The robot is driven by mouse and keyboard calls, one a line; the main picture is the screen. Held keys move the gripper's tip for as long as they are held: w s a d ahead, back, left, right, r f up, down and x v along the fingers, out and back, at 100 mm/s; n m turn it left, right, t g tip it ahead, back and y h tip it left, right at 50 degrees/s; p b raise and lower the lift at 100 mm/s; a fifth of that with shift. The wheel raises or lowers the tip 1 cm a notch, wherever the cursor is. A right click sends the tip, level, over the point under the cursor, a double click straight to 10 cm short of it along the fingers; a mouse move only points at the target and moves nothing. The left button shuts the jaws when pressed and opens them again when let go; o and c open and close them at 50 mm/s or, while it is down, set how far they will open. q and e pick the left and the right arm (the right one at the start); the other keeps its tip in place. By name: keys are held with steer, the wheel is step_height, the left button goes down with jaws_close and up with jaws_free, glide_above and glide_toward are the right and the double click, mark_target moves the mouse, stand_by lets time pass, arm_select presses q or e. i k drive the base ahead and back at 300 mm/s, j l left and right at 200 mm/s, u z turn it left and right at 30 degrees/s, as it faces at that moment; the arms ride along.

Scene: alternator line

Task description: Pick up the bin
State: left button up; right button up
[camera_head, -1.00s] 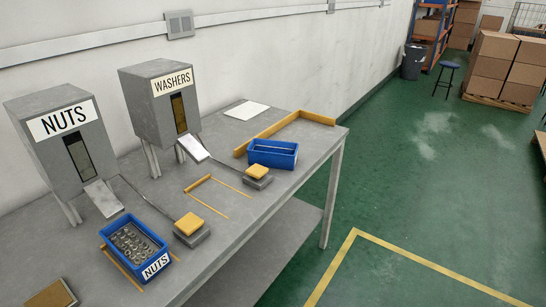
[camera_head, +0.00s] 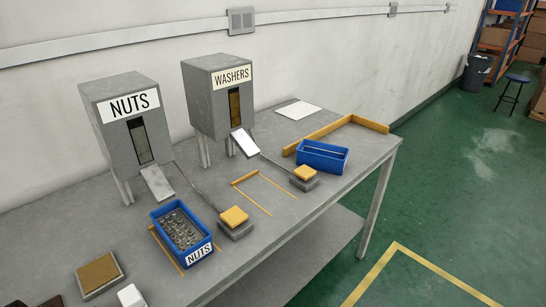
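Two blue bins stand on the grey workbench (camera_head: 325,208). One bin (camera_head: 207,254), labelled NUTS, holds many small metal nuts and sits within yellow guide strips below the chute of the NUTS dispenser (camera_head: 120,105). The other bin (camera_head: 322,157) is at the right part of the bench, beside a yellow corner rail (camera_head: 345,128); no contents are clear in it. The WASHERS dispenser (camera_head: 213,90) stands behind, with an empty yellow outline (camera_head: 262,190) in front of it. Neither of my grippers is in view.
Yellow-topped pads (camera_head: 234,217) and (camera_head: 304,173) stand beside the guides. A brown-topped block (camera_head: 98,272) and a white object (camera_head: 130,296) are at the lower left. A white sheet (camera_head: 298,110) lies at the back. Green floor (camera_head: 450,200) is open at the right.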

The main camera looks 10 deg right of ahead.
mark_target(321, 156)
steer(key=i+l+u, duration=0.1)
steer(key=l+u, duration=0.6)
steer(key=u, duration=0.15)
steer(key=l+u, duration=0.25)
steer(key=l, duration=0.2)
steer(key=k+l+u, duration=0.2)
steer(key=l, duration=0.2)
steer(key=k+l, duration=0.1)
steer(key=l, duration=0.35)
steer(key=l+u, duration=0.15)
steer(key=l, duration=0.35)
steer(key=k+l, duration=0.15)
steer(key=l, duration=0.3)
steer(key=k+l+u, duration=0.15)
steer(key=l, duration=0.3)
steer(key=i, duration=0.05)
